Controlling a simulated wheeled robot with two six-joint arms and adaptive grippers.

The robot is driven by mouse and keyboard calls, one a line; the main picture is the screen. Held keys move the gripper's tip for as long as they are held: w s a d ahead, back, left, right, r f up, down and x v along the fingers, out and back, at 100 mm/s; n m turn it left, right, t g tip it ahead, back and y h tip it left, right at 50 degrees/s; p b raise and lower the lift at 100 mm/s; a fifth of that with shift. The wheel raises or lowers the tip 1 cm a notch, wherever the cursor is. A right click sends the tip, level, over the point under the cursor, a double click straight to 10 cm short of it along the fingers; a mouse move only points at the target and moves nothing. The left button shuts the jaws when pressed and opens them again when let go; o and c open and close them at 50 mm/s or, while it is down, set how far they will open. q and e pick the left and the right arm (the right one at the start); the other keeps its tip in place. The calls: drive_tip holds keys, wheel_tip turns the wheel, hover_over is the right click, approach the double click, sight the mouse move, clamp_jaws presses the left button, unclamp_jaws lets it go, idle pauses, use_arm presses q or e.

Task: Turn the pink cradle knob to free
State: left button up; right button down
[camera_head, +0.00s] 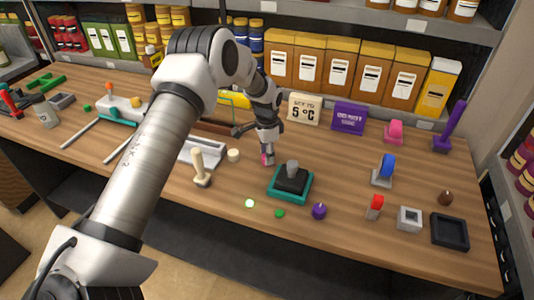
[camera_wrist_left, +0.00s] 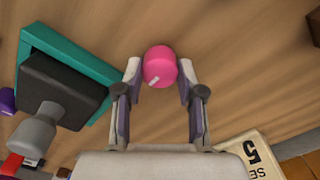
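The pink knob (camera_wrist_left: 160,64) is round with a short white mark on its face. In the left wrist view it sits between the two fingertips of my left gripper (camera_wrist_left: 160,74), which press close against its sides. In the head view my left gripper (camera_head: 267,152) points down at the table, and only a sliver of the pink knob (camera_head: 265,159) shows. Beside it stands a black block (camera_head: 292,180) with a grey upright top on a teal base (camera_head: 290,196), also in the left wrist view (camera_wrist_left: 62,85). My right gripper is not in view.
A "5 °C" sign (camera_head: 304,109) and a purple sign (camera_head: 349,117) stand behind. A wooden-handled piece (camera_head: 200,168) and a pale round piece (camera_head: 233,155) stand left of the gripper. A blue-topped piece (camera_head: 385,168) and a black tray (camera_head: 450,231) lie right.

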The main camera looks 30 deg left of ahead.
use_arm(q)
drive_tip(key=shift+n, duration=0.3)
drive_tip(key=n, duration=0.4)
drive_tip(key=shift+p, duration=0.4)
drive_tip(key=n, duration=0.4)
drive_tip(key=shift+n+p, duration=0.35)
drive_tip(key=shift+n, duration=0.05)
drive_tip(key=n, duration=0.4)
drive_tip(key=shift+n+p, duration=0.3)
drive_tip(key=shift+p, duration=0.1)
drive_tip(key=shift+s+d+f+n+p, duration=0.1)
drive_tip(key=shift+n+p, duration=0.25)
drive_tip(key=shift+n, duration=1.65)
drive_tip(key=o, duration=1.1)
drive_tip(key=shift+o, duration=0.2)
